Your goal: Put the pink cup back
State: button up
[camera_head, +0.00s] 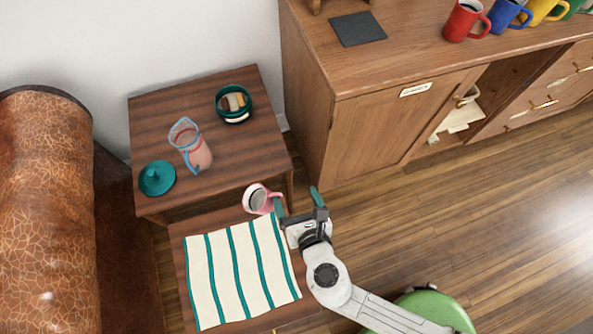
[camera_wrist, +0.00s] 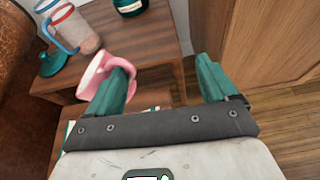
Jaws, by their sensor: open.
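The pink cup (camera_head: 256,199) is near the back right of the striped cloth, its mouth tilted towards the camera. I cannot tell whether it rests on anything. My gripper (camera_head: 297,199) is open just to its right. In the wrist view the cup (camera_wrist: 92,77) is at the left finger, with its handle beside or around that finger; the finger partly hides it.
A low table holds the striped cloth (camera_head: 240,270). The wooden cabinet (camera_head: 375,135) has a dark square mat (camera_head: 358,28) and several mugs, including a red one (camera_head: 464,20), on top.

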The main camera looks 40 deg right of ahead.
grip_shut()
dwell(0.6)
dwell(0.5)
jog(key=w+d+r+n+y+p, duration=0.1)
jog(key=w+d+r+y+p, duration=0.1)
jog(key=w, duration=0.3)
jog(key=w+d+r+n+y+p, duration=0.2)
jog(key=w+r+p, duration=0.1)
jog(key=w, duration=0.2)
jog(key=shift+w+d+r+n+t, duration=0.25)
jog(key=shift+d+r+n+t, duration=0.05)
jog(key=shift+r, duration=0.1)
